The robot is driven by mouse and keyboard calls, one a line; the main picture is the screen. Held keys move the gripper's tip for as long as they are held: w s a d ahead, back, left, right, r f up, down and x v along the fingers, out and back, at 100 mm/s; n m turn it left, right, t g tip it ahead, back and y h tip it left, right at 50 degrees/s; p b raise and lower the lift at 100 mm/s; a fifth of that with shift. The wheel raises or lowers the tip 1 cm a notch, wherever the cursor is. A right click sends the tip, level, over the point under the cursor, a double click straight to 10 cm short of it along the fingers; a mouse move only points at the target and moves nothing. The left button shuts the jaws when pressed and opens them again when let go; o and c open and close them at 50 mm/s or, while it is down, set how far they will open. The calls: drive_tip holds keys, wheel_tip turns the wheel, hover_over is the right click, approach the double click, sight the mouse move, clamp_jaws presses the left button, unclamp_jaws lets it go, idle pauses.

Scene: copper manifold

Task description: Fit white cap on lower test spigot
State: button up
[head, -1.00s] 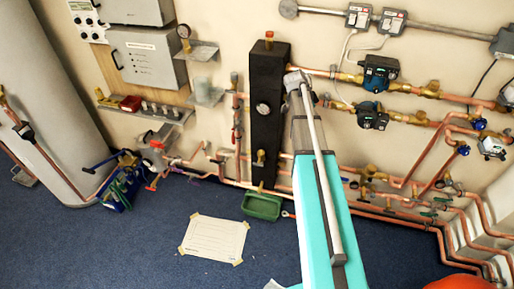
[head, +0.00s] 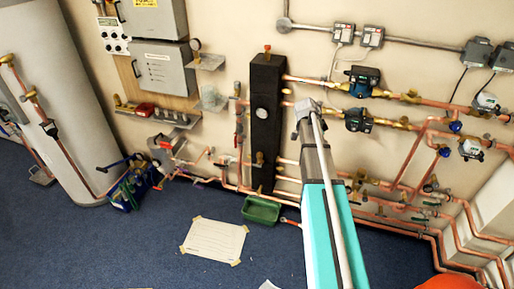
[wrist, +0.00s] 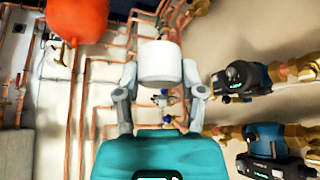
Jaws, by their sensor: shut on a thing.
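The white cap (wrist: 160,62) is a plain white cylinder in the upper middle of the wrist view. My gripper (wrist: 160,78) is shut on it, one finger on each side. In the head view my turquoise arm reaches up to the right of the tall black header (head: 266,135), and its upper end hides what lies behind it. A brass fitting (head: 259,159) sits low on the front of the black header. I cannot tell which fitting is the lower test spigot.
Pumps (head: 361,81) and copper pipes line the wall right of my arm. A green tray (head: 261,210) lies below the header and a paper sheet (head: 214,240) on the blue floor (head: 80,250). An orange round object (wrist: 77,14) shows at the wrist view's upper left.

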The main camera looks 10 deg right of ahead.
drive_tip(key=shift+s+a, duration=0.1)
drive_tip(key=shift+s, duration=0.45)
drive_tip(key=shift+w+a, duration=0.2)
drive_tip(key=shift+a, duration=0.15)
